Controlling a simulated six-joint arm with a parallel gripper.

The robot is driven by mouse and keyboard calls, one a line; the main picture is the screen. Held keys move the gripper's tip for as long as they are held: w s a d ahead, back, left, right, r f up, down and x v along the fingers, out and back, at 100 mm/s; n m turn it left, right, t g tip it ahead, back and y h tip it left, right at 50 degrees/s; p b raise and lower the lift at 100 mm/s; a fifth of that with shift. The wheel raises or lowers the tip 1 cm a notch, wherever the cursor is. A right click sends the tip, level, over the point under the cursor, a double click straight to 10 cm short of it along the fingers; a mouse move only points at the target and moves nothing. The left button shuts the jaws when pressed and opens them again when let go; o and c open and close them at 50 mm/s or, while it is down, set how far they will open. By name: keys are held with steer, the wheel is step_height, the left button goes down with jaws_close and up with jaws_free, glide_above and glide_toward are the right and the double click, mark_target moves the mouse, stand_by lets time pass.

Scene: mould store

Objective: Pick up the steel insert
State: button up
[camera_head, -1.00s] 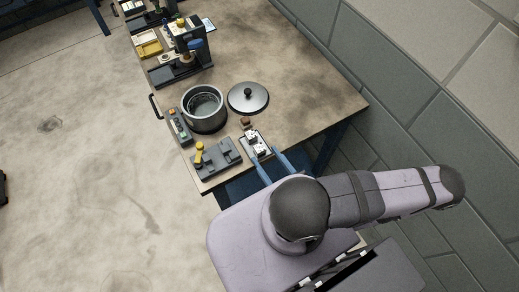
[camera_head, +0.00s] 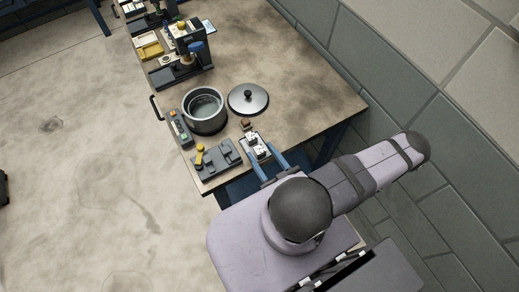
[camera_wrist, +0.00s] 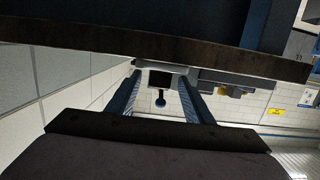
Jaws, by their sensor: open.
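A small tray (camera_head: 265,155) near the front edge of the bench holds pale, metallic-looking parts (camera_head: 254,143). They are too small for me to tell for sure which is the steel insert. My gripper (camera_head: 262,153) is at the tray's near end, with its two blue fingers apart and pointing towards the tray. In the wrist view my gripper (camera_wrist: 160,76) is open, with nothing held between the fingers. A dark block and a blue round-ended piece (camera_wrist: 160,101) show beyond the gap, the picture appearing upside down.
A steel pot (camera_head: 205,109) and its lid (camera_head: 248,98) stand behind the tray. A grey fixture with a yellow knob (camera_head: 217,158) is close on the left, a button box (camera_head: 179,127) beyond it. A press (camera_head: 186,60) stands farther back. The bench's right side (camera_head: 310,95) is clear.

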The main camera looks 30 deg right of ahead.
steer(key=shift+w+f+p, duration=0.15)
steer(key=shift+w+p, duration=0.25)
steer(key=shift+w, duration=0.7)
jaws_close()
